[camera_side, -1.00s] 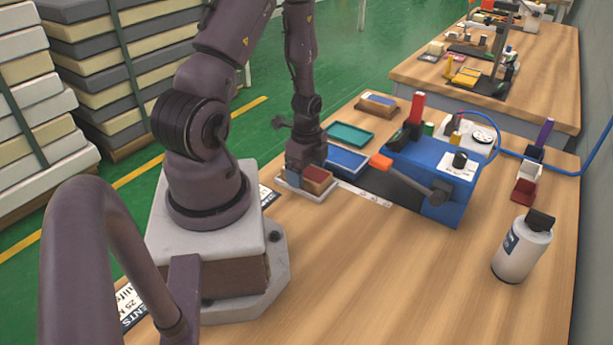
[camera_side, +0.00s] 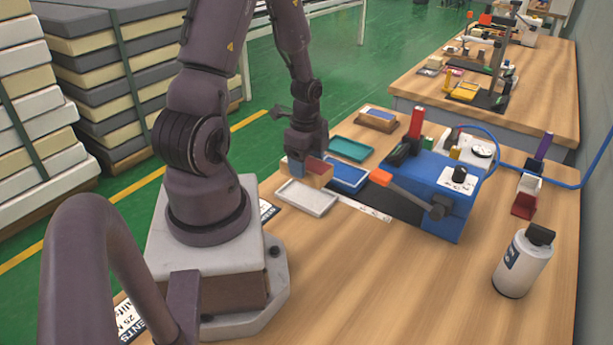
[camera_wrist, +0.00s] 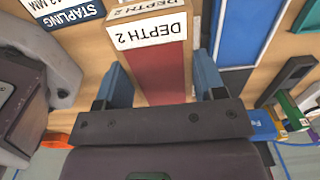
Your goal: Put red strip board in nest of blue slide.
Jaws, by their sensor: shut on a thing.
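The red strip board (camera_wrist: 160,72), a light wooden block with a red strip and a "DEPTH 2" label, is between the blue fingers of my gripper (camera_wrist: 162,82) in the wrist view. In the side view my gripper (camera_side: 305,165) is shut on the board (camera_side: 319,170), above the back of an empty pale grey tray (camera_side: 306,198). The blue slide (camera_side: 347,173), a flat blue tray with a pale rim, lies just right of the board. It also shows at the upper right of the wrist view (camera_wrist: 240,32). My gripper partly hides the board.
A teal tray (camera_side: 352,149) and a wooden block with a blue strip (camera_side: 378,119) lie behind. A blue machine (camera_side: 430,195) with an orange-tipped lever stands right of the slide. A white bottle (camera_side: 522,263) stands at front right.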

